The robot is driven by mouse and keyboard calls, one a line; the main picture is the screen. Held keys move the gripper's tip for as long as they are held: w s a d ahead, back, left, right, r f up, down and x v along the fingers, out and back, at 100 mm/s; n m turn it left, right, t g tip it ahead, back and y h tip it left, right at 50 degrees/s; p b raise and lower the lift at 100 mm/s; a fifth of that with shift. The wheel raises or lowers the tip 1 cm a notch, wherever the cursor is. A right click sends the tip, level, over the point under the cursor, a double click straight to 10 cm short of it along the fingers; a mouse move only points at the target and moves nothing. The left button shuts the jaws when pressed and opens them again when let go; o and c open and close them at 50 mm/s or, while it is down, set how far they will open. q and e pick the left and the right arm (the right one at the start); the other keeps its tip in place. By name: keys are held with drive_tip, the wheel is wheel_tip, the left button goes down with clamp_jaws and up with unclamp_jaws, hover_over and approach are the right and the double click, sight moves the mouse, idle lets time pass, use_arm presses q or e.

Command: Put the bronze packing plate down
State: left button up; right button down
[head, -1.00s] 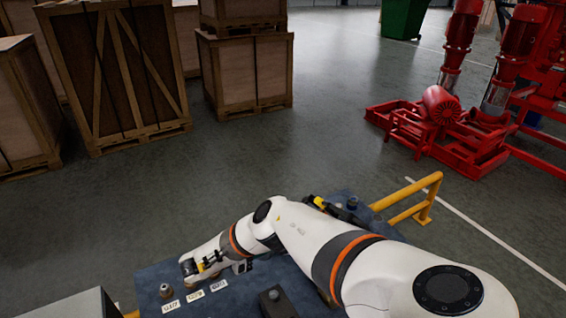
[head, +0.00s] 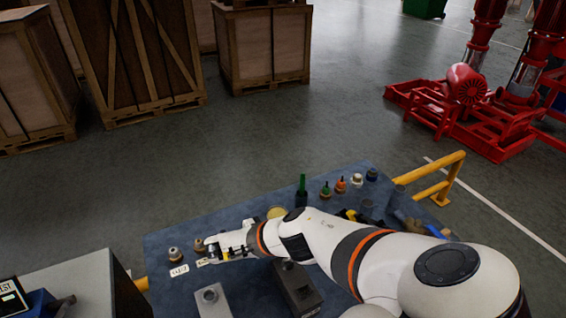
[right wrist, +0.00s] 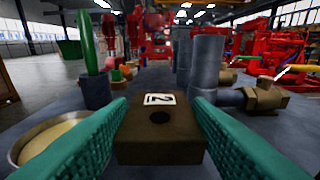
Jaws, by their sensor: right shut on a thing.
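In the head view my right gripper (head: 212,251) is low over the left part of the blue bench (head: 225,215), beside small white labels (head: 179,270). The plate itself cannot be made out there. Whether it touches the bench I cannot tell. My left gripper is not in view.
Two round fittings (head: 174,255) stand left of my gripper. A dark box (head: 297,290) and a grey block (head: 211,300) are at the front.

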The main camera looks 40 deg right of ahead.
drive_tip(key=shift+f+b, duration=1.65)
drive_tip(key=shift+f, duration=0.15)
drive_tip(key=shift+f, duration=0.1)
drive_tip(key=c, duration=0.7)
unclamp_jaws()
